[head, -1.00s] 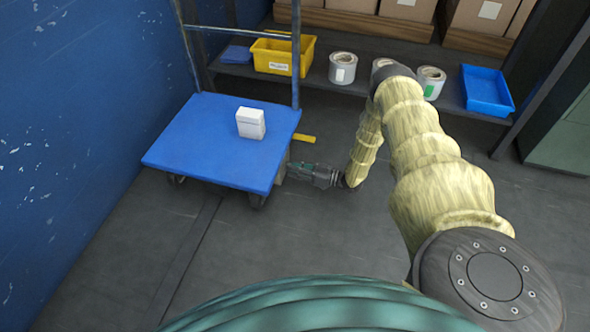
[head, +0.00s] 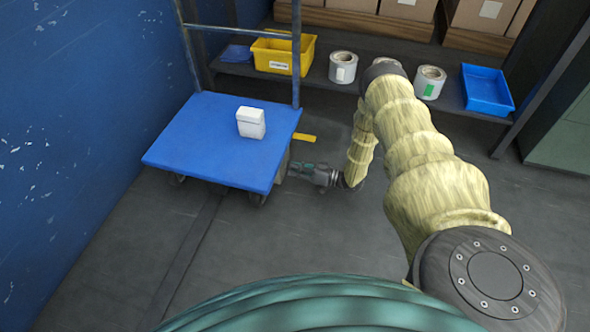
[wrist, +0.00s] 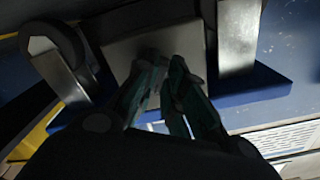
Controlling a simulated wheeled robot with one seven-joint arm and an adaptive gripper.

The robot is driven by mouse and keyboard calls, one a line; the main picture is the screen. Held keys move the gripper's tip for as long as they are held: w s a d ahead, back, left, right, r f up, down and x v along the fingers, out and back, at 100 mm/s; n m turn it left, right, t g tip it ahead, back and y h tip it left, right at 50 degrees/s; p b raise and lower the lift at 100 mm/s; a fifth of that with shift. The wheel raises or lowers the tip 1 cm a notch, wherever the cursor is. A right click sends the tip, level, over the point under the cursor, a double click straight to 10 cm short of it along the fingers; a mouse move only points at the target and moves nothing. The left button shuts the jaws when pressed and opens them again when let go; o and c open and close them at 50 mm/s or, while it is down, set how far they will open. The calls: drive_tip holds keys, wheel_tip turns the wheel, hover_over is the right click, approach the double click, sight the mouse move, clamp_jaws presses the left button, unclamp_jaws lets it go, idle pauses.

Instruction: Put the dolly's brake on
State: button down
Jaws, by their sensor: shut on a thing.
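The dolly (head: 205,155) has a blue deck and an upright tube handle, and stands near the blue wall. A yellow bar (head: 304,138) sticks out low behind its right edge. My gripper (head: 293,168) is low at the right side of the dolly, level with a grey part (head: 281,168) below the deck. In the wrist view my gripper (wrist: 168,62) has its fingertips close together against a grey plate (wrist: 125,52) under the blue deck edge (wrist: 262,85). The jaws are shut on a part of the dolly there. The fingers hide the exact contact.
A white box (head: 251,123) stands on the deck. Behind is a low shelf (head: 310,83) with a yellow bin (head: 272,57), tape rolls (head: 342,67) and a blue tray (head: 487,90). In the wrist view a dark wheel (wrist: 42,45) and metal bracket (wrist: 239,35) flank the plate. Floor in front is clear.

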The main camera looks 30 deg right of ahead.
drive_tip(key=shift+d, duration=0.1)
drive_tip(key=c, duration=1.5)
unclamp_jaws()
drive_tip(key=v, duration=1.2)
